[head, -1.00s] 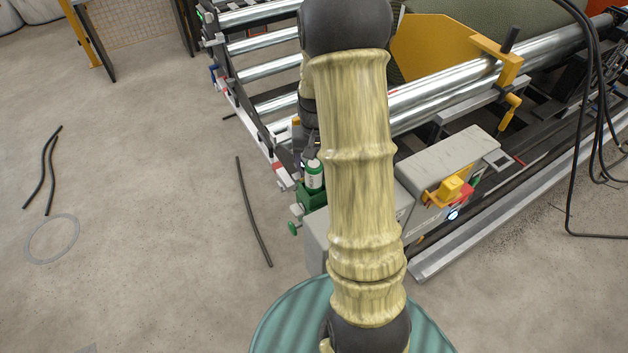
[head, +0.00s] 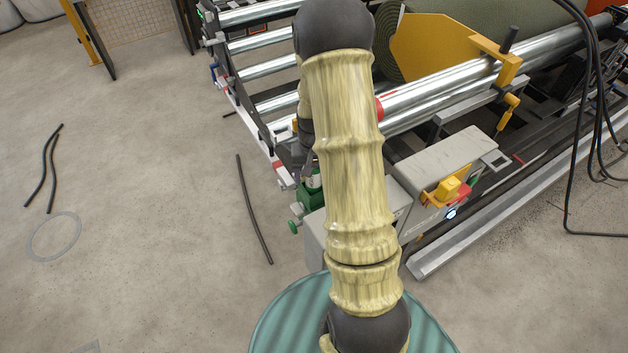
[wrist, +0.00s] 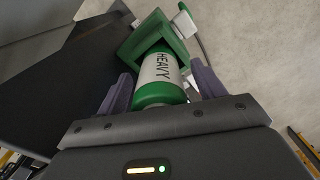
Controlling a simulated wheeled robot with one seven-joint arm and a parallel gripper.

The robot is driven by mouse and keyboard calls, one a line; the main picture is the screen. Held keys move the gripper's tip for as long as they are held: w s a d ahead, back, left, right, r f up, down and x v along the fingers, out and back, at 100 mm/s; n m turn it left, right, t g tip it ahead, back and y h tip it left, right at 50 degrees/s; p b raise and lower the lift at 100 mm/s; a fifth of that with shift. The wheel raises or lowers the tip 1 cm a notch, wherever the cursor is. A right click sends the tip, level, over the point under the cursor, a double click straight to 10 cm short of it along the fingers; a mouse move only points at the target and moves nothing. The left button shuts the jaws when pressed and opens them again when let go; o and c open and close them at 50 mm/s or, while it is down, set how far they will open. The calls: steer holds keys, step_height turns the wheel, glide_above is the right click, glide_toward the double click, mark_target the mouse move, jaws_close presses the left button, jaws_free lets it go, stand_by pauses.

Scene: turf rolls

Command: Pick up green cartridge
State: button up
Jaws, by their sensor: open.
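The green cartridge (wrist: 160,84) has a white label reading HEAVY and a green end. In the wrist view it sits in a green square holder (wrist: 136,42). My gripper (wrist: 162,88) is open, with one purple-grey finger on each side of the cartridge. I cannot tell whether the fingers touch it. In the head view the green holder (head: 308,197) is at the side of the machine. There the cartridge (head: 313,181) is mostly hidden behind my arm and gripper.
The grey machine box (head: 440,165) with a yellow and red switch stands right of the holder. Metal rollers (head: 265,46) and a turf roll (head: 440,40) are behind.

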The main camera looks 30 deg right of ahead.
steer(key=c, duration=1.4)
steer(key=shift+o, duration=0.2)
steer(key=shift+r, duration=0.15)
step_height(320, 180, up, 10)
steer(key=shift+f+b, duration=0.1)
steer(key=shift+b, duration=0.6)
